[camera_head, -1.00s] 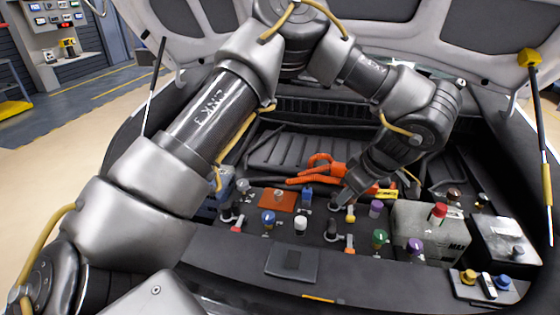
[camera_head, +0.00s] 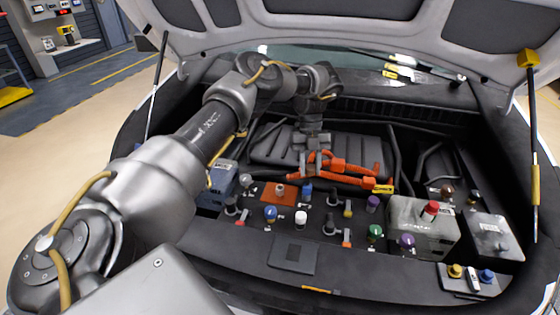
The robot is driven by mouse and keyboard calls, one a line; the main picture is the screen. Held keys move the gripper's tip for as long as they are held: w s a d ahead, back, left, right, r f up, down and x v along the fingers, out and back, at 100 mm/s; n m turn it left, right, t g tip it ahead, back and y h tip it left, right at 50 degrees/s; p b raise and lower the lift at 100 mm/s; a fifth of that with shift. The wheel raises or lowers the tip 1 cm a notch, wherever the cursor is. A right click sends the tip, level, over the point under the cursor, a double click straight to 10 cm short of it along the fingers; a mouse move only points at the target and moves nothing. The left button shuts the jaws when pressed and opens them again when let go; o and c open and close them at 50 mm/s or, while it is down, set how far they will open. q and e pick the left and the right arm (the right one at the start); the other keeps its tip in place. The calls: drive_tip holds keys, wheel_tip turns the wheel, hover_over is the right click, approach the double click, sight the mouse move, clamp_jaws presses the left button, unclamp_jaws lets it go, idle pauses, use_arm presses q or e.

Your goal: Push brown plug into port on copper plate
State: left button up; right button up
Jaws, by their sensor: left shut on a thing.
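The copper plate (camera_head: 289,196) lies flat on the black panel left of centre in the head view, with a small pale round port on it. My left gripper (camera_head: 313,172) hangs pointing down behind and to the right of the plate, above the panel and close to the orange cables. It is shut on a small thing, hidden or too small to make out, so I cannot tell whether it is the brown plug. A small brown cap (camera_head: 447,190) shows at the far right of the bay. My right gripper is out of view.
Orange cables (camera_head: 350,167) run behind the plate. Around it stand a blue knob (camera_head: 270,213), a white cap (camera_head: 300,218) and several black caps. A grey box (camera_head: 420,217) with a red cap (camera_head: 430,208) stands to the right. The raised hood overhangs the bay.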

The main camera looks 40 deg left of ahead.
use_arm(q)
drive_tip(key=s+a+f+n+t+p, duration=0.1)
drive_tip(key=a+n+t, duration=0.1)
drive_tip(key=a+n, duration=0.3)
drive_tip(key=s+a+f+n+t+p, duration=0.1)
drive_tip(key=a+f+n+t, duration=0.1)
drive_tip(key=a+n, duration=0.3)
drive_tip(key=shift+s+n+h, duration=0.3)
drive_tip(key=shift+n+h, duration=0.1)
drive_tip(key=shift+n, duration=0.3)
drive_tip(key=shift+f, duration=0.1)
drive_tip(key=shift+f+b, duration=0.9)
drive_tip(key=shift+f, duration=1.95)
